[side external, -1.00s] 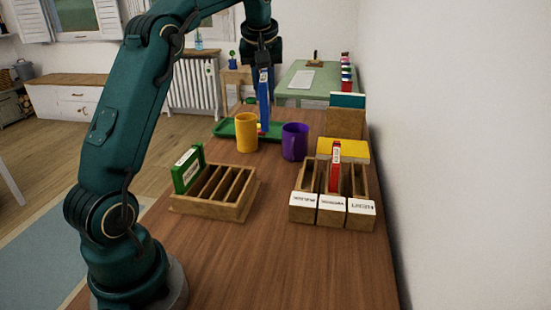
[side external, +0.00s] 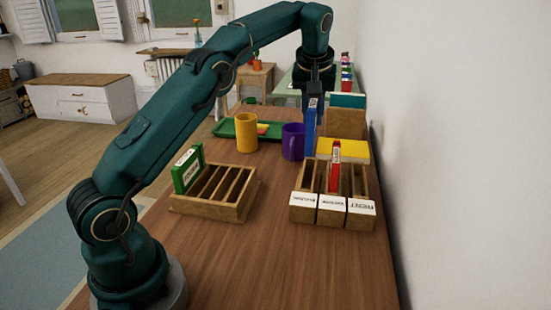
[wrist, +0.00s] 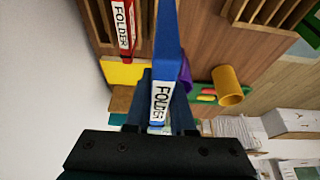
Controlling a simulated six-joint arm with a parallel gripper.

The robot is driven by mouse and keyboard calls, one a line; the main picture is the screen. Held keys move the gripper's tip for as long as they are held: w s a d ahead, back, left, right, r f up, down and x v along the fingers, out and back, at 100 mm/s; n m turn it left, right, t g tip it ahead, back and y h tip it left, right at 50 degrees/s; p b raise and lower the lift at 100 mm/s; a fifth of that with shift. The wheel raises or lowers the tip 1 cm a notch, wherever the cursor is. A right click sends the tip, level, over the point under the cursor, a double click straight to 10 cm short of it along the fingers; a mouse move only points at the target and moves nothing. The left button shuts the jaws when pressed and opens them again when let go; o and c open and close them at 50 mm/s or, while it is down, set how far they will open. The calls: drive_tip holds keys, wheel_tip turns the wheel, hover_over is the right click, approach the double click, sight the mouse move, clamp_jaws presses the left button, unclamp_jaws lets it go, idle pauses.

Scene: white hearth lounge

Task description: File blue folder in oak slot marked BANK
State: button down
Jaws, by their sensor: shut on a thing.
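My gripper (side external: 313,94) is shut on the blue folder (side external: 310,128), which hangs upright behind and slightly left of the oak rack with labelled slots (side external: 331,222). The wrist view shows the blue folder (wrist: 166,55) between my fingers (wrist: 161,100), with a white FOLDER label. The rack has three white front labels, too small to read surely, so I cannot tell which says BANK. A red folder (side external: 335,168) stands in its middle slot; it also shows in the wrist view (wrist: 123,28). The outer two slots look empty.
A second wooden rack (side external: 208,211) at left holds a green folder (side external: 187,170) in its leftmost slot. A purple mug (side external: 293,142) stands close to the blue folder. A yellow mug (side external: 246,132), green tray (side external: 222,128) and yellow block (side external: 353,150) are nearby. The front tabletop is clear.

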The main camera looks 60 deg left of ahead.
drive_tip(key=shift+f, duration=3.85)
drive_tip(key=shift+f, duration=2.2)
drive_tip(key=c, duration=0.7)
unclamp_jaws()
